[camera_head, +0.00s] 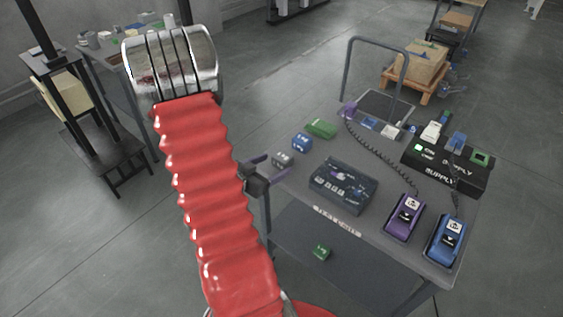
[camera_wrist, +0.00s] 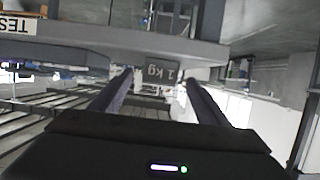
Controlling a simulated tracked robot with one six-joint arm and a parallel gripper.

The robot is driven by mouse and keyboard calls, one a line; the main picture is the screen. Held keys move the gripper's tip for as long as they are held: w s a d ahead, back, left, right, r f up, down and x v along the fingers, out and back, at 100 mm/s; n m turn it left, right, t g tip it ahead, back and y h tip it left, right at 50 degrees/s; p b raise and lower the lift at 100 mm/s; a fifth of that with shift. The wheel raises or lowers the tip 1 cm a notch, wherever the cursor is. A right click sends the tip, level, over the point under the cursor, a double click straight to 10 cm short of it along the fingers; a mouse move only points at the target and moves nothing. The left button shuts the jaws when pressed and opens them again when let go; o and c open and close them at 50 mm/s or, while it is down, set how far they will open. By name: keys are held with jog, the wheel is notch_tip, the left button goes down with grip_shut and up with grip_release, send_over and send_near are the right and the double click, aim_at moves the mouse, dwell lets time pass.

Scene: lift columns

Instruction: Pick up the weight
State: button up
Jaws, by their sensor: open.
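A small grey weight (camera_head: 282,159) sits at the left edge of the cart's top. In the wrist view, the grey weight (camera_wrist: 161,71) shows upside-down "1 kg" lettering and lies centred between the two fingertips. My gripper (camera_head: 265,168) is open at the left side of the cart, with its fingers pointing toward the weight. In the wrist view, my gripper (camera_wrist: 158,80) has its dark fingers apart with nothing held. I cannot tell whether the tips reach past the weight's near face. A blue weight (camera_head: 301,142) stands behind the grey one. A green weight (camera_head: 321,252) lies on the lower shelf.
The cart top (camera_head: 290,190) also holds a green block (camera_head: 321,127), a dark box (camera_head: 343,186), a purple device (camera_head: 405,217), a blue device (camera_head: 445,239) and a black supply unit (camera_head: 446,166). A black lift column (camera_head: 85,110) stands at left. Floor between is clear.

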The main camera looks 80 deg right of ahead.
aim_at(277, 161)
jog(key=shift+s+d+f, duration=0.1)
jog(key=shift+s+d, duration=0.05)
jog(key=shift+d, duration=0.05)
jog(key=shift+x, duration=2.6)
jog(key=shift+d, duration=0.1)
jog(key=shift+c, duration=0.5)
jog(key=shift+r, duration=0.2)
grip_shut()
